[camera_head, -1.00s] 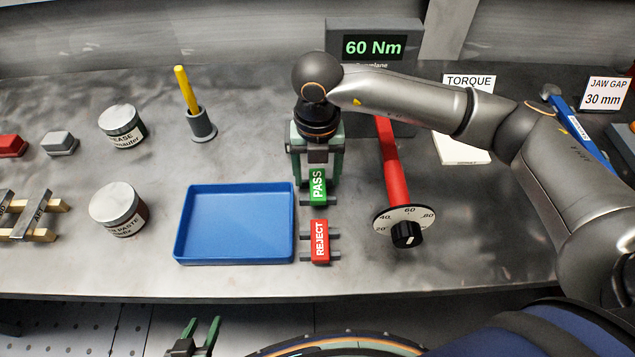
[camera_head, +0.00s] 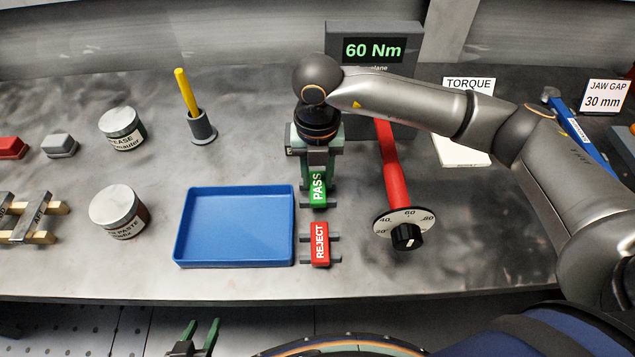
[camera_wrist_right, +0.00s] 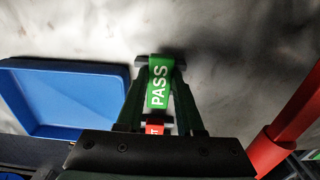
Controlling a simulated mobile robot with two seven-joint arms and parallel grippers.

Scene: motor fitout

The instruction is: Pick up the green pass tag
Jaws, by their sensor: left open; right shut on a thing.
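The green PASS tag (camera_head: 318,190) stands on the bench just right of the blue tray, behind the red REJECT tag (camera_head: 320,243). My right gripper (camera_head: 317,178) reaches down from above and behind it. In the right wrist view the green PASS tag (camera_wrist_right: 159,84) lies between the two dark green fingers, which are shut on it. I cannot tell any gap between the tag and the bench. Part of the red tag (camera_wrist_right: 154,129) shows beyond the gripper body. My left gripper (camera_head: 202,328) is open and empty below the bench's front edge.
The blue tray (camera_head: 183,222) is left of the tags. Two jars (camera_head: 122,128) and a yellow stick in a grey holder (camera_head: 203,127) are further left. The front bench strip is clear.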

